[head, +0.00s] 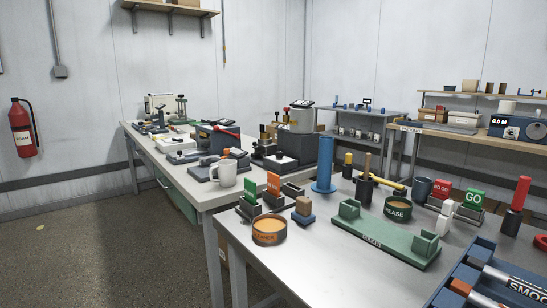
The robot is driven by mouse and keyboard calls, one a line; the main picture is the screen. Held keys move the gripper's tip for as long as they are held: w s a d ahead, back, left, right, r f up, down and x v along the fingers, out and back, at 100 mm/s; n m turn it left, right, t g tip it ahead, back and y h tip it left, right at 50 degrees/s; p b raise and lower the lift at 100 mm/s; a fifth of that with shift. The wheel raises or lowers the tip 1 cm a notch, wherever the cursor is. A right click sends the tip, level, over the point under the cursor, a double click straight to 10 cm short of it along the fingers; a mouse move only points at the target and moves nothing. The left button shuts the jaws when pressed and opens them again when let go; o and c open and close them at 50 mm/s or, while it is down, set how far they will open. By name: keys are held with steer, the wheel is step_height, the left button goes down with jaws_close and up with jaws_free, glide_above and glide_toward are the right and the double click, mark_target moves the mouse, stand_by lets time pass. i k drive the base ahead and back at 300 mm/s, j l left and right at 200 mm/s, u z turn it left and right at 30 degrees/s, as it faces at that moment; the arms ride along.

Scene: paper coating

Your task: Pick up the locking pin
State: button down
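I cannot tell for certain which thing is the locking pin; no pin is clearly readable at this size. Upright pieces stand on the near table: a red-handled piece (519,195) with a dark lower part at the right, and a blue cylinder (324,165) on a round blue base. A green cradle (385,238) with raised end blocks lies empty in the middle of this table. My gripper is not in view.
The near table (300,235) also bears an orange-filled tin (269,231), a grease tin (397,208), green and red marker blocks and a blue tray (470,257) at the right edge. A second crowded table (205,195) adjoins behind. Open floor (80,240) lies left.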

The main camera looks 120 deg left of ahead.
mark_target(348, 156)
steer(key=u, duration=3.35)
steer(key=i+j+z, duration=0.1)
steer(key=j, duration=0.45)
steer(key=i+j, duration=0.2)
steer(key=j, duration=0.4)
steer(key=i+j+z, duration=0.15)
steer(key=j, duration=0.4)
steer(key=i+j, duration=0.1)
steer(key=j, duration=0.5)
steer(key=i+j+z, duration=0.15)
steer(key=j, duration=0.45)
